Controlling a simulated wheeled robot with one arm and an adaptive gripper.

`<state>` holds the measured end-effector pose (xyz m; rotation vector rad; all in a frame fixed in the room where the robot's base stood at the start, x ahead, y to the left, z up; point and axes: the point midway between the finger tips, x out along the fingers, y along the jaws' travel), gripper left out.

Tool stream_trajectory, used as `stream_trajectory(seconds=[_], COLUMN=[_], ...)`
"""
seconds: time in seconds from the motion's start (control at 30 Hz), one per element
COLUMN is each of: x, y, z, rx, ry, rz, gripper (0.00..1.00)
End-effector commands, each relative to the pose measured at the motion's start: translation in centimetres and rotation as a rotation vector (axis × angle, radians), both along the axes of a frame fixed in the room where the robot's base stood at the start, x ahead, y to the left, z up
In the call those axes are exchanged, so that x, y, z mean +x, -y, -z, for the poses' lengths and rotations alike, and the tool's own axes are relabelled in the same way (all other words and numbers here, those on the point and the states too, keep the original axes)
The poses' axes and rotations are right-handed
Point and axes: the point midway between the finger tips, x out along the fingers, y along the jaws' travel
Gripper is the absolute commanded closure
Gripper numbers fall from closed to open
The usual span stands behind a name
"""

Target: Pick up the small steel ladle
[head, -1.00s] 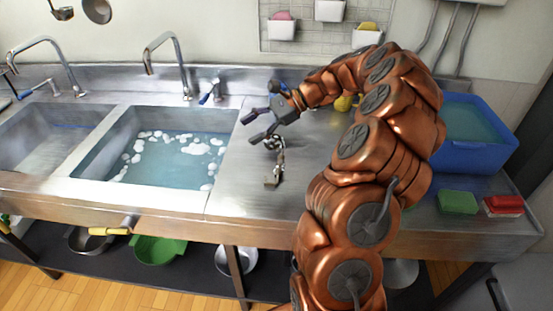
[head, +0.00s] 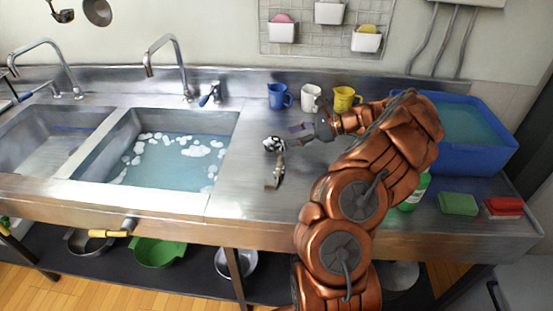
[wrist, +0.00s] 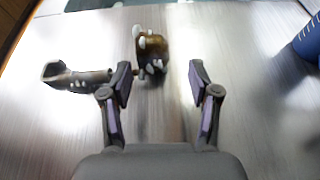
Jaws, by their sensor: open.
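The small steel ladle (head: 274,172) lies on the steel counter right of the filled sink. Its bowl is at the far end and its handle points to the front edge. In the wrist view the ladle's bowl (wrist: 152,56) is just ahead of the gap between the fingers, with whitish suds on it. Its handle runs left past the left fingertip. My gripper (head: 303,134) is open and empty, just right of the bowl. In the wrist view my gripper (wrist: 160,80) has its fingers spread. I cannot tell whether the left fingertip touches the ladle.
A blue mug (head: 277,97), a white mug (head: 311,98) and a yellow mug (head: 344,99) stand along the back. A blue tub (head: 470,155), green sponge (head: 458,204) and red block (head: 503,207) are at right. The sink (head: 222,170) holds sudsy water.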

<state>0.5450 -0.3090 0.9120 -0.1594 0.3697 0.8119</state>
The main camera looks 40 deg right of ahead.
Motion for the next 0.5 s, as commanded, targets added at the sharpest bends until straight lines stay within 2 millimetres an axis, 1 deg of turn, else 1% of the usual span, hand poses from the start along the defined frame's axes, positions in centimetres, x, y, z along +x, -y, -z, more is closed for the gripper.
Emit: stream_trajectory(seconds=[0.17, 0.23, 0.33, 0.5], x=[1.3, 1.9, 2.5, 2.6], y=[-1.9, -2.6, -3.1, -3.2], z=[0.4, 1.0, 1.5, 1.6], rx=[0.001, 0.001, 0.0, -0.002], ry=[-0.001, -0.002, -0.002, -0.001], rz=[-0.002, -0.002, -0.001, 0.002], gripper=[0.39, 0.39, 0.39, 0.39])
